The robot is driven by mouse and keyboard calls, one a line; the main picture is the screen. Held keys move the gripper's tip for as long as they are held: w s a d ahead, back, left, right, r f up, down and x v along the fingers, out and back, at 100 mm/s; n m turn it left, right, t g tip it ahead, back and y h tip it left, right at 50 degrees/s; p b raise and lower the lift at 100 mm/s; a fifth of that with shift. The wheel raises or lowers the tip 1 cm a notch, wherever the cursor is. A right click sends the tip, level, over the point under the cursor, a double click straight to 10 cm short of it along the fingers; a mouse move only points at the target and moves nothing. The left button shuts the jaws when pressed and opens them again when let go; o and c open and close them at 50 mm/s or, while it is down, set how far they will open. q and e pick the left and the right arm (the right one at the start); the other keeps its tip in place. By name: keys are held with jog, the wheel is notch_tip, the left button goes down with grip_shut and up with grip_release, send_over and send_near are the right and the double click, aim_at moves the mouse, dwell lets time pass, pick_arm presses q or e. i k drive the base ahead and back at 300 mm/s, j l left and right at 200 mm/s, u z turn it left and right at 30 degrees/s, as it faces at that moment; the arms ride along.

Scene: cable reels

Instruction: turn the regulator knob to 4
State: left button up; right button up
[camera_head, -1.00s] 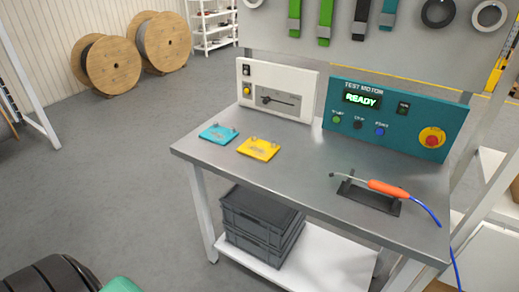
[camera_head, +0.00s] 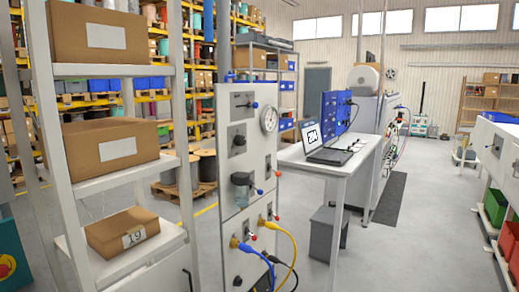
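A tall pale grey panel (camera_head: 231,215) stands near the middle of the view. On its upper half is a grey plate with a dark round knob (camera_head: 239,140); I cannot read any numbers around it, and I cannot tell for sure that it is the regulator knob. A round white pressure gauge (camera_head: 269,119) sits to the right of the knob. Neither of my grippers is in view.
Yellow and blue hoses (camera_head: 288,238) hang from the panel's lower part. A white shelf with cardboard boxes (camera_head: 118,147) stands close on the left. A table with a laptop (camera_head: 330,154) stands behind right. Open floor (camera_head: 400,240) lies on the right.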

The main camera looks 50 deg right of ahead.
aim_at(239, 141)
jog(key=z, duration=1.65)
